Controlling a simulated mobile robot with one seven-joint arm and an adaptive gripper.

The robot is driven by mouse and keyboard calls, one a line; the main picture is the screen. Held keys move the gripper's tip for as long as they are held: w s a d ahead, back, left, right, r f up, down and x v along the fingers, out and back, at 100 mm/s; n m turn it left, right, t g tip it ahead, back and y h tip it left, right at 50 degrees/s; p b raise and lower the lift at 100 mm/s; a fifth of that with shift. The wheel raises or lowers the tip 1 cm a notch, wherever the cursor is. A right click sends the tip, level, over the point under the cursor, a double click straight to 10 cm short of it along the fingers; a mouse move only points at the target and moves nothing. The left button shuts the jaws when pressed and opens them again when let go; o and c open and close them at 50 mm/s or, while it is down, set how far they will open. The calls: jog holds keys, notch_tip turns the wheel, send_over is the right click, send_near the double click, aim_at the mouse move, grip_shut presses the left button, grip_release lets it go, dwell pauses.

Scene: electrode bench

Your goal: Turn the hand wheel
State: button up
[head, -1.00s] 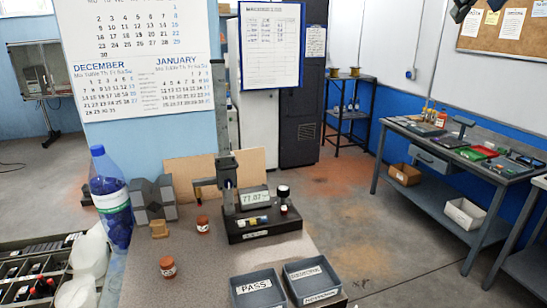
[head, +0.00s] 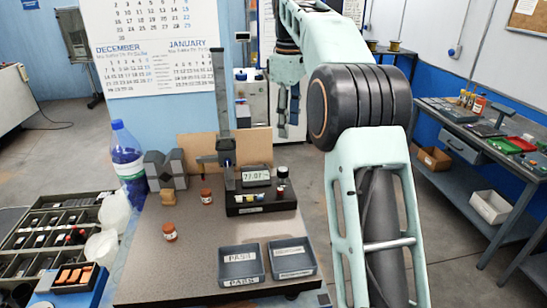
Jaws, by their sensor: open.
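A height gauge with a tall dark column (head: 218,100) stands on the bench. Its black base (head: 260,202) carries a digital display (head: 256,177) that seems to read 77.07. A small dark round knob (head: 283,170) stands at the right end of the base; it may be the hand wheel, but it is too small to be sure. My gripper (head: 288,128) points down, open and empty, in the air above and apart from the knob. My arm hides part of the room behind and to the right.
Two grey trays, one marked PASS (head: 240,280) and another beside it (head: 292,274), sit at the bench front. The bench front-left is clear.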

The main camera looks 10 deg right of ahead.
aim_at(283, 169)
jog(key=shift+n+g, duration=0.3)
jog(key=shift+g, duration=0.1)
jog(key=f, duration=0.4)
jog(key=a+f, duration=0.1)
jog(key=f, duration=0.3)
jog(key=f+b, duration=0.1)
jog(key=f, duration=0.4)
jog(key=shift+a+f, duration=0.1)
jog(key=shift+a, duration=0.1)
jog(key=shift+c, duration=0.4)
grip_shut()
